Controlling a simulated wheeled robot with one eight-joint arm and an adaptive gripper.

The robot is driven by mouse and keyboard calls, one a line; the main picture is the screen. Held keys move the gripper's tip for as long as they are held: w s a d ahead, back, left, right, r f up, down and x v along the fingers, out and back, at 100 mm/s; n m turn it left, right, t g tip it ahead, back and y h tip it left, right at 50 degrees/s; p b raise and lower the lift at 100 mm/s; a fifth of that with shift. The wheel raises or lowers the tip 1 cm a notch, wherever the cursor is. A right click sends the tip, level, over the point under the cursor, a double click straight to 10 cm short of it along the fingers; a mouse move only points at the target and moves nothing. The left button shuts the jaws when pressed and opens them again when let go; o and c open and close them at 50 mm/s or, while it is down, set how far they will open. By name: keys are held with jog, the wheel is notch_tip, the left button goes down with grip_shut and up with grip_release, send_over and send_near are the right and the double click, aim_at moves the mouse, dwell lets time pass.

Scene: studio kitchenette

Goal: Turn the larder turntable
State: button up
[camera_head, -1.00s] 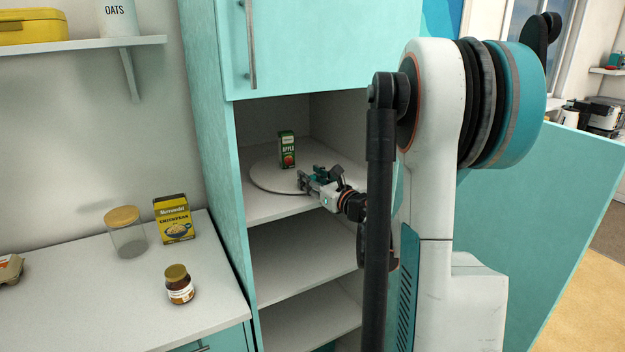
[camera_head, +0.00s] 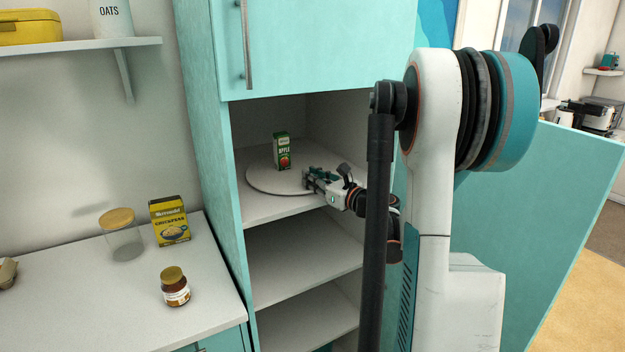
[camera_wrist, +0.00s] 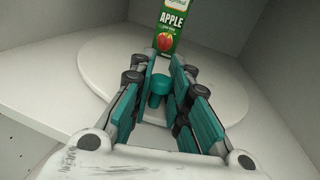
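The larder turntable (camera_head: 262,181) is a pale round disc on the upper open shelf of the tall teal cabinet. It fills much of the wrist view (camera_wrist: 100,62). A green apple juice carton (camera_head: 282,152) stands upright towards its back; its lower part shows in the wrist view (camera_wrist: 168,30). My gripper (camera_head: 308,180) is over the right front part of the disc. In the wrist view its fingers (camera_wrist: 165,62) are apart, with a teal knob (camera_wrist: 158,84) standing up between them. I cannot tell whether either finger touches the knob.
The cabinet's left wall (camera_head: 215,150) and the upper door (camera_head: 320,45) bound the shelf opening. A large teal panel (camera_head: 530,230) stands right of my arm. The counter at left holds a glass jar (camera_head: 122,238), a yellow box (camera_head: 169,221) and a brown jar (camera_head: 174,287).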

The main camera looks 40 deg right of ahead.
jog(key=o, duration=0.4)
jog(key=shift+s, duration=0.1)
jog(key=s, duration=1.2)
jog(key=shift+a, duration=0.15)
jog(key=shift+w, duration=0.1)
